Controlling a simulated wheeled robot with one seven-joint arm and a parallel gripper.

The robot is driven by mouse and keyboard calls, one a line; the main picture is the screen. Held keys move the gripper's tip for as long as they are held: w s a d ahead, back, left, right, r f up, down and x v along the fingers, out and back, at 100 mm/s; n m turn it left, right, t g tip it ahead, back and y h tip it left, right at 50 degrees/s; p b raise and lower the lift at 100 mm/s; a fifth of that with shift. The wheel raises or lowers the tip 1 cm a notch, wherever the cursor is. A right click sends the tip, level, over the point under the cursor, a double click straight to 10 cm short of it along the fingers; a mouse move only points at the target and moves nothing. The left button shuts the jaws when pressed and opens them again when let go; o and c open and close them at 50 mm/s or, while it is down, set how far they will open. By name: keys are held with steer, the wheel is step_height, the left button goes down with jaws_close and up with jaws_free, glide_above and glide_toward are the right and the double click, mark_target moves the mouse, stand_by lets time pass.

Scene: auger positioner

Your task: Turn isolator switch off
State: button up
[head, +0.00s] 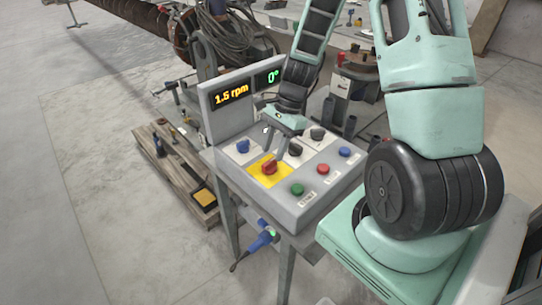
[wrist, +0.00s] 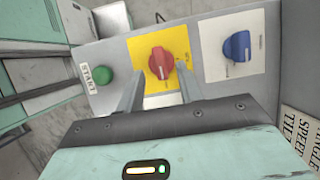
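The isolator switch is a red rotary knob (head: 268,167) on a yellow plate (head: 256,177) on the sloped grey control box. In the wrist view the red knob (wrist: 161,63) sits between and beyond the two finger tips. My gripper (head: 277,148) is over the box, just above and behind the knob. Its fingers (wrist: 160,72) are apart, with nothing held between them. I cannot tell whether either finger touches the knob.
Close to the red knob are a blue knob (head: 243,146), black knobs (head: 295,150), a green button (head: 297,189), a red button (head: 323,169) and a blue button (head: 345,152). A display panel (head: 237,98) reading "1.5 rpm" and "0°" stands behind the box.

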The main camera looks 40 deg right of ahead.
mark_target(270, 161)
steer(key=shift+x, duration=1.6)
jaws_close()
